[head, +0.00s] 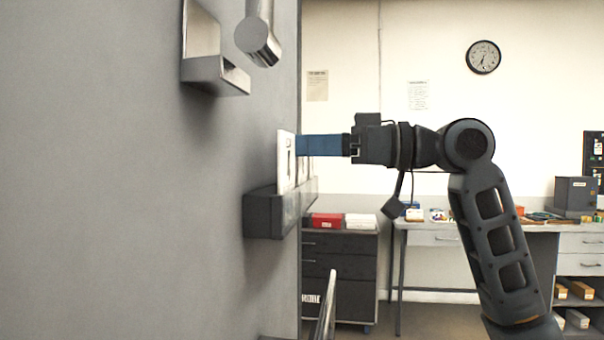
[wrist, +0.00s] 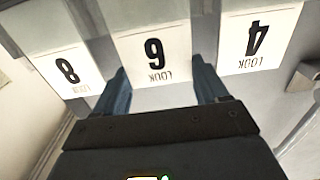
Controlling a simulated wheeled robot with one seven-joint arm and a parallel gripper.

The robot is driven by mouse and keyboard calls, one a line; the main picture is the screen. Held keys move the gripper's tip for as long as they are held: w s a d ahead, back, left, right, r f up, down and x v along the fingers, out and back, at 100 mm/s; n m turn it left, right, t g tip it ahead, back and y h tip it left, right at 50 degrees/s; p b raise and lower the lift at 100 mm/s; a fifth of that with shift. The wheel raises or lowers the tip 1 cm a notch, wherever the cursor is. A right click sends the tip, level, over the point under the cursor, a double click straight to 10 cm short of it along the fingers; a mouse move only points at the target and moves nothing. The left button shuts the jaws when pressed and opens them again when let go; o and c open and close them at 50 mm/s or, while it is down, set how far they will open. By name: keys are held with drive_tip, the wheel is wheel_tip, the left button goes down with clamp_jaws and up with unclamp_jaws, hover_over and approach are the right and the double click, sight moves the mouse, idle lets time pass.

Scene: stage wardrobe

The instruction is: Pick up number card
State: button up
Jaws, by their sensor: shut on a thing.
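Three white number cards stand in a row in a dark wall holder (head: 262,216). In the wrist view they appear upside down, each with a large black digit and the word LOOK. The middle card (wrist: 154,58) has a digit that reads as 6 or 9. My gripper (wrist: 162,82) has its blue fingers at the two side edges of this card and is shut on it. In the head view my gripper (head: 300,145) reaches in from the right, level with the cards. The near card (head: 284,160) partly hides the others there.
The card with 8 (wrist: 68,70) and the card with 4 (wrist: 258,42) stand close on either side. A metal bracket (head: 215,75) and a round bar (head: 258,42) stick out of the grey wall above. A drawer cabinet (head: 340,275) and workbench (head: 430,236) stand behind.

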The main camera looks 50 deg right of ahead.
drive_tip(key=shift+r, duration=0.1)
wheel_tip(320, 180, up, 4)
drive_tip(key=shift+f+b, duration=0.1)
drive_tip(key=shift+b, duration=0.25)
drive_tip(key=s+d+r+b, duration=0.1)
drive_tip(key=s+d+r, duration=0.4)
drive_tip(key=d, duration=0.5)
wheel_tip(320, 180, up, 2)
drive_tip(key=shift+s+d+b, duration=0.15)
drive_tip(key=shift+s+b, duration=0.05)
drive_tip(key=shift+b, duration=0.15)
drive_tip(key=shift+d+f, duration=0.1)
